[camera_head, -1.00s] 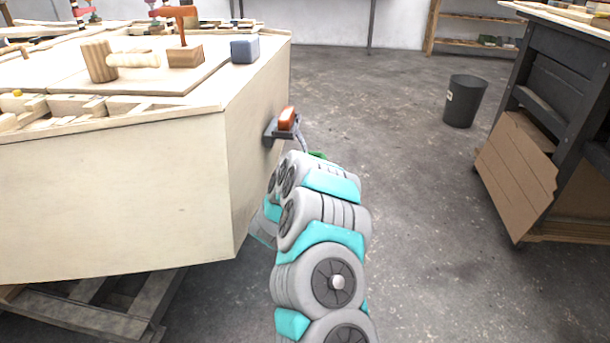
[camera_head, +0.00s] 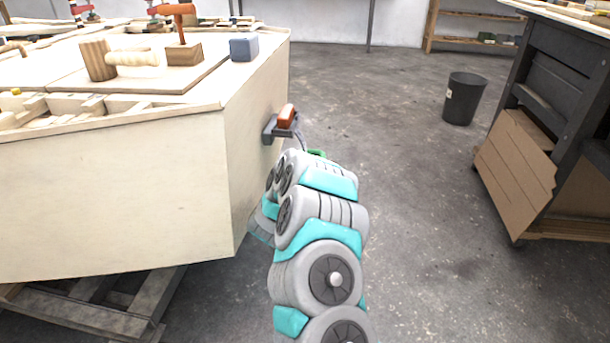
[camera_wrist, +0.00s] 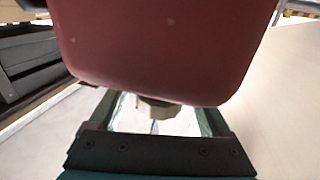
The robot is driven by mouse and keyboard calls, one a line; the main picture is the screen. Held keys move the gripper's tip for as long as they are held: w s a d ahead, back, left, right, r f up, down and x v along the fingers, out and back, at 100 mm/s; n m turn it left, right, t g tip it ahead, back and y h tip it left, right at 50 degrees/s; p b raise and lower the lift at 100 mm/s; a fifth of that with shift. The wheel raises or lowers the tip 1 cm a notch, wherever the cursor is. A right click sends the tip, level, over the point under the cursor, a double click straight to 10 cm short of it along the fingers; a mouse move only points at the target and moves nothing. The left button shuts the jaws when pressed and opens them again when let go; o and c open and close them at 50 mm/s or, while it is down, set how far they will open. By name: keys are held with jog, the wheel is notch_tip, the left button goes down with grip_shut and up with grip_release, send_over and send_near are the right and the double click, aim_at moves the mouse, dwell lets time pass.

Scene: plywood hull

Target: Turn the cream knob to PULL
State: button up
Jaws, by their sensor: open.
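My gripper (camera_wrist: 157,120) shows in the wrist view as two dark green fingers, spread apart. A small beige faceted piece (camera_wrist: 158,106) shows between and beyond the fingertips, partly covered from above; it may be the cream knob, but I cannot be sure. I cannot tell whether the fingers touch it. No PULL marking is readable. A large dark red body (camera_wrist: 155,45) fills the upper wrist view, close above the fingers. In the head view my arm hides most of the gripper; only a bit of green shows near the hull's right side.
The plywood hull (camera_head: 110,200) stands at left on a pallet (camera_head: 95,310). A dark bracket with an orange-brown block (camera_head: 286,116) juts from its right side, just beyond my arm. A black bin (camera_head: 463,99) and dark workbench (camera_head: 555,110) stand right. Floor between is clear.

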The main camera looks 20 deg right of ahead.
jog(key=shift+a, duration=0.1)
jog(key=v, duration=0.7)
jog(key=shift+s+a, duration=0.2)
jog(key=shift+s, duration=0.05)
